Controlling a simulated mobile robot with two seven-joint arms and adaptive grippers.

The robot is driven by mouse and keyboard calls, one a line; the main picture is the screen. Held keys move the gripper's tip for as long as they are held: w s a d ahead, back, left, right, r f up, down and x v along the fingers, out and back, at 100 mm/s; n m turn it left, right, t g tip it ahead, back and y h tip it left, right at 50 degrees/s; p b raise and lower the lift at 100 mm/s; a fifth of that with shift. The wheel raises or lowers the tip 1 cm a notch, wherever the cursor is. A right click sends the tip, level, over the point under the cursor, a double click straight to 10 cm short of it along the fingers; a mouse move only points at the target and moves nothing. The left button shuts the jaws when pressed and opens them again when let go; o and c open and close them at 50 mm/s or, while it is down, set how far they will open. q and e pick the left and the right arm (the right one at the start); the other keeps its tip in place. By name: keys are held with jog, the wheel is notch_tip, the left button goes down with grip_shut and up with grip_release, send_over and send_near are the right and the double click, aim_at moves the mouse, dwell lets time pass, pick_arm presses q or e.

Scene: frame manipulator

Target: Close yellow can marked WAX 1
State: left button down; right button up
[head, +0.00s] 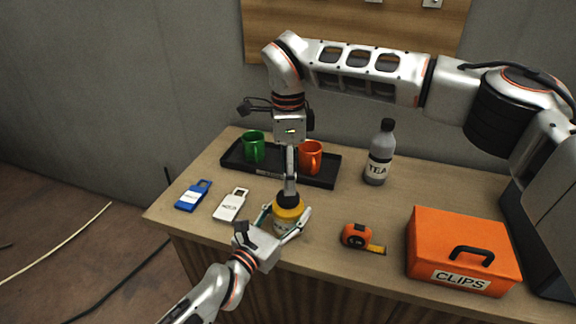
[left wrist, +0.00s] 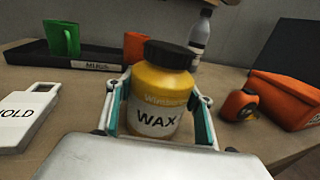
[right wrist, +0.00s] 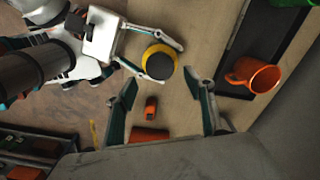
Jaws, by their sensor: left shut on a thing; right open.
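The yellow can (head: 289,213) marked WAX stands upright near the table's front edge; its label also shows in the left wrist view (left wrist: 155,121). A black cap (left wrist: 170,53) sits on its top; I cannot tell whether it is tight. My left gripper (left wrist: 161,85) is shut around the can's body from the front, one finger on each side. My right gripper (head: 290,182) points down above the can. In the right wrist view its fingers (right wrist: 167,100) are open and empty, with the can and its cap (right wrist: 160,65) beyond them, apart from the fingers.
A black MUGS tray (head: 318,182) behind holds a green mug (head: 254,148) and an orange mug (head: 310,157). A TEA bottle (head: 380,155) stands right of it. A tape measure (head: 356,236) and orange CLIPS box (head: 462,250) lie right; blue (head: 193,196) and white (head: 231,204) tags left.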

jog(key=shift+f, duration=2.95)
jog(key=c, duration=1.2)
jog(key=shift+m, duration=0.3)
